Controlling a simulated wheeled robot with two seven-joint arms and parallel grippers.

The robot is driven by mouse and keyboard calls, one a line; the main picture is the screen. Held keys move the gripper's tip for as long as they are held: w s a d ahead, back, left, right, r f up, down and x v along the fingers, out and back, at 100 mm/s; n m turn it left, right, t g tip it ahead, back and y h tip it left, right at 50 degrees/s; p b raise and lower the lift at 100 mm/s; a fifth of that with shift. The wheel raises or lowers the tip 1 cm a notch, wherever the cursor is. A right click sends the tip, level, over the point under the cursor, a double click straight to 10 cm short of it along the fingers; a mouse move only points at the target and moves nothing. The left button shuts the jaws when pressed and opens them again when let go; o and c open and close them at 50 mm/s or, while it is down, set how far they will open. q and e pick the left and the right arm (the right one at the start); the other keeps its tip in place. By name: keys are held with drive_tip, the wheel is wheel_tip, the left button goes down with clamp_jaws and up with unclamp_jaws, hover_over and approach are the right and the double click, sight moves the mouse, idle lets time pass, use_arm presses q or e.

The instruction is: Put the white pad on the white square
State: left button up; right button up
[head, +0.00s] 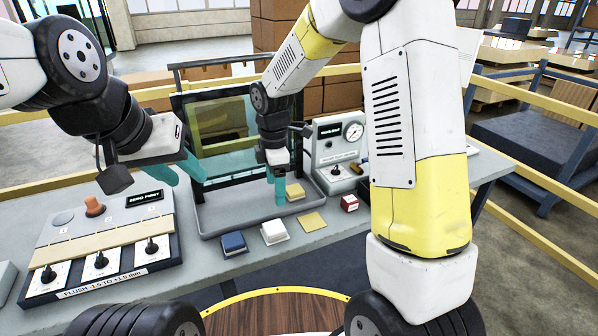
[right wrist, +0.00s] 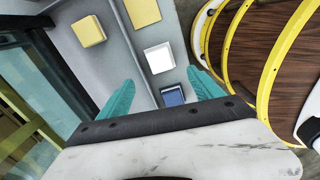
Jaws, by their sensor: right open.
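The white pad (head: 274,231) lies at the table's front edge, between a blue pad (head: 233,243) and a flat yellow square (head: 311,221). The white pad also shows in the right wrist view (right wrist: 159,58), with a pale margin; I cannot tell whether that margin is a separate white square beneath it. No other white square is clear. My right gripper (head: 277,185) is open and empty above the tray, behind the white pad and close to a yellow pad (head: 295,192). Its fingers (right wrist: 161,94) are spread in the right wrist view. My left gripper (head: 181,168) looks open and empty, above the table's left part.
A grey tray (head: 213,228) with a dark upright frame stands behind the pads. A red block (head: 349,202) lies to the right, before a gauge box (head: 336,155). A switch panel (head: 110,232) stands at left. A round wooden surface (head: 270,312) lies in front.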

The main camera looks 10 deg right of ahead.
drive_tip(key=s+d+r+m+t+y, duration=0.1)
drive_tip(key=s+d+r+m+t, duration=0.2)
drive_tip(key=s+d+r+m, duration=0.3)
drive_tip(key=s+d+r+m+t+y, duration=0.1)
drive_tip(key=s+d+r+m+t, duration=0.1)
drive_tip(key=s+d+r+m, duration=0.5)
drive_tip(key=s+r+m, duration=0.5)
drive_tip(key=s+m, duration=0.1)
drive_tip(key=shift+s+r+m+t, duration=0.2)
drive_tip(key=shift+s+m+t, duration=0.2)
